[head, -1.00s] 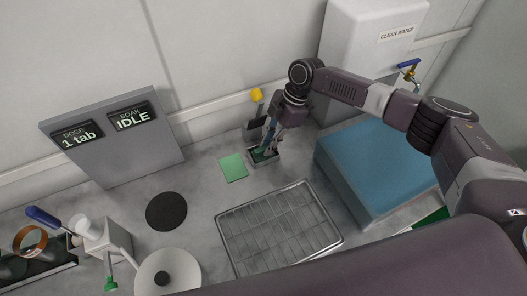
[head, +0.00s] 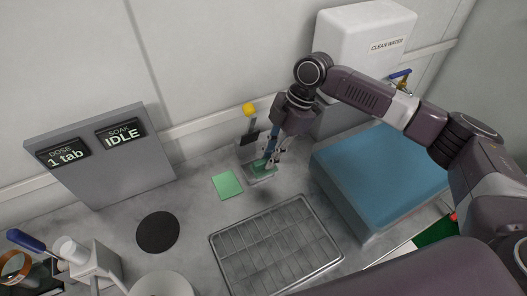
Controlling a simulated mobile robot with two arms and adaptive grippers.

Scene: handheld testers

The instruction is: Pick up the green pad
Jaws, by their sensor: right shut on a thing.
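My left gripper is not in view.
A metal wire tray (head: 275,246) lies in front of the gripper. A blue-topped block (head: 385,175) stands to the right, and the yellow-knobbed stand (head: 249,110) close behind. A black disc (head: 158,232) and grey display panel (head: 100,160) are left.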

